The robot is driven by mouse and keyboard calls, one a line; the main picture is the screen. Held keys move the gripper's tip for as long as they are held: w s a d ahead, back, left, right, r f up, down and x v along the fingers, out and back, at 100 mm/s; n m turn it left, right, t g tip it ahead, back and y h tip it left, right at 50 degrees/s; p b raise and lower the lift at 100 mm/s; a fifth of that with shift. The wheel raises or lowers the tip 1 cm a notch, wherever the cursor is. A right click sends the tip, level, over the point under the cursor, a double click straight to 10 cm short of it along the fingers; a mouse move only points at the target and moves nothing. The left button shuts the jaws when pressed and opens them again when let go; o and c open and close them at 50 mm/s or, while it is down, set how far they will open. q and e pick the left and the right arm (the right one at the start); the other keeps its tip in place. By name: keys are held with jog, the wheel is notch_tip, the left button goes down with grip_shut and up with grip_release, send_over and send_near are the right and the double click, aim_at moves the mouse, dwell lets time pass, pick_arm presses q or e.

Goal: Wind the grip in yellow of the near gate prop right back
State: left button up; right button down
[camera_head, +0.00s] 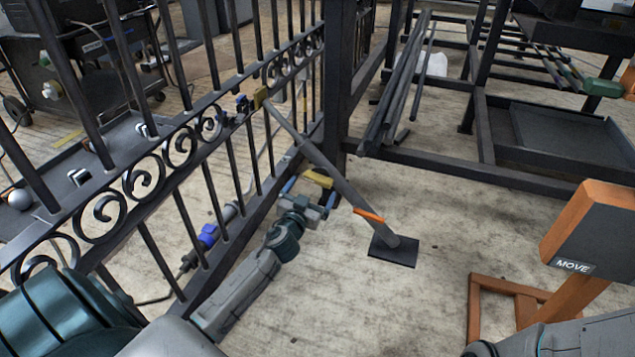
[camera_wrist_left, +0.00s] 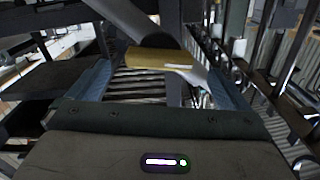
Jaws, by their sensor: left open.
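The near gate prop (camera_head: 345,190) is a grey tube slanting from a yellow bracket on the gate (camera_head: 185,138) down to a dark foot plate on the floor. Its yellow grip (camera_head: 318,178) sticks out beside the tube, partway along it. The grip also shows in the left wrist view (camera_wrist_left: 158,59) as a yellow block beside the grey tube. My left gripper (camera_head: 309,187) is open, its blue-grey fingers on either side of the grip. I cannot tell whether either finger touches it. My right gripper is not in view.
An orange band (camera_head: 369,215) marks the tube below the grip. A dark metal rack (camera_head: 410,155) with pipes stands behind the prop. An orange-edged box marked MOVE (camera_head: 590,235) is at the right. Concrete floor is clear around the foot plate.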

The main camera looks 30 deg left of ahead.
aim_at(316, 183)
pick_arm(q)
jog(key=shift+x, duration=2.7)
jog(key=c, duration=1)
